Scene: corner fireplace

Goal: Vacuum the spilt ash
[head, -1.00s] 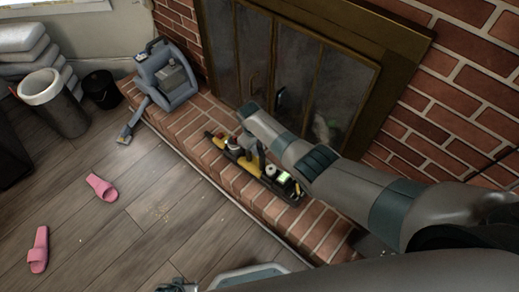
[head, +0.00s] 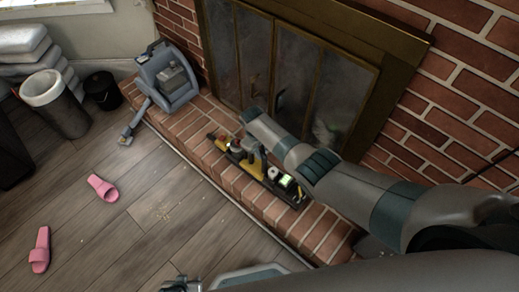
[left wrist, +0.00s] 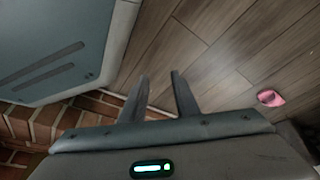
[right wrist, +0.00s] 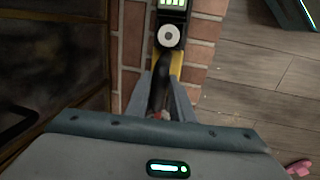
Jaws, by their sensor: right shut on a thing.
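The spilt ash shows as small pale tan crumbs (head: 165,213) scattered on the wood floor, left of the hearth. A black and yellow handheld vacuum (head: 243,178) with a lit green display lies along the brick hearth; it also shows in the right wrist view (right wrist: 169,36). My right gripper (right wrist: 160,88) is shut on the vacuum's dark handle, with a finger on each side. My left gripper (left wrist: 157,82) is open and empty above the floor; in the head view only part of it shows at the bottom edge (head: 180,284).
A blue-grey cleaning machine (head: 168,80) stands at the hearth's far end, its nozzle down on the floor. A grey bin (head: 62,112), a black bucket (head: 102,91) and pink slippers (head: 102,188) are to the left. The fireplace doors (head: 290,70) stand close behind the hearth. The middle floor is open.

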